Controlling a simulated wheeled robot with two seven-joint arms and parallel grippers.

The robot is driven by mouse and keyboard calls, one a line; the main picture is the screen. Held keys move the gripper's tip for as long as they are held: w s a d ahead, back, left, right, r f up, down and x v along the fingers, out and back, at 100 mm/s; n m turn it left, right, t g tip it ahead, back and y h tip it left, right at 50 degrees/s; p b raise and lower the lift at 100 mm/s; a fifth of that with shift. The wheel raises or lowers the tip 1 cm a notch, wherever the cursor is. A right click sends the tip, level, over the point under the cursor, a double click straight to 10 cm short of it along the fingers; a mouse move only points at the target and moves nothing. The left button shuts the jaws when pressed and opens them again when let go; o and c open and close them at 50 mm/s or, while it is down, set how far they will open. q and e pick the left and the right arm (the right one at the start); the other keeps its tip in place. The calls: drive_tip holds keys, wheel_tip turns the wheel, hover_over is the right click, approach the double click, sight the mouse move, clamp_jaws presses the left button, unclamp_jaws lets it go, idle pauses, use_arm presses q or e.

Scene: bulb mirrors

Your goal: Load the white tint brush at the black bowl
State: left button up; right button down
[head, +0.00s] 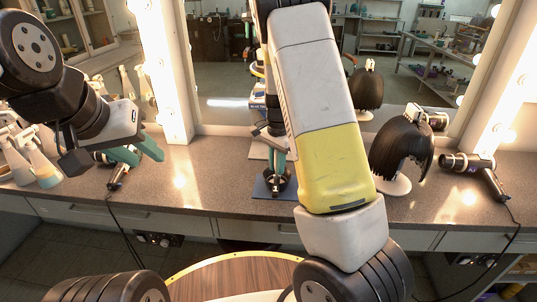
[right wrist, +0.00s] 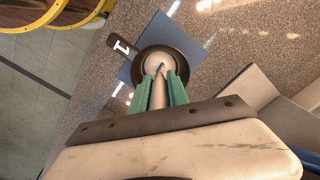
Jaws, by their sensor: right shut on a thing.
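The black bowl (right wrist: 183,68) stands on a blue mat (right wrist: 150,28) in the right wrist view, with pale contents showing inside. It also shows on the counter in the head view (head: 284,186). My right gripper (right wrist: 164,80) is shut on the white tint brush (right wrist: 158,95), whose pale handle runs between the teal fingers. The brush points down into the bowl; its tip is hard to tell from the pale contents. In the head view my right gripper (head: 277,155) is above the bowl, partly hidden by my arm. My left gripper (head: 141,153) is open and empty above the counter's left part.
A dark tag marked 1 (right wrist: 122,44) lies beside the bowl. A black wig on a stand (head: 402,150) and a hair dryer (head: 475,172) stand to the right. Another dryer (head: 117,178) lies below my left gripper. Spray bottles (head: 38,158) stand far left. A mirror backs the counter.

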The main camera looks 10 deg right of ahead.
idle(0.4)
drive_tip(key=shift+r, duration=3)
drive_tip(key=shift+r, duration=2.5)
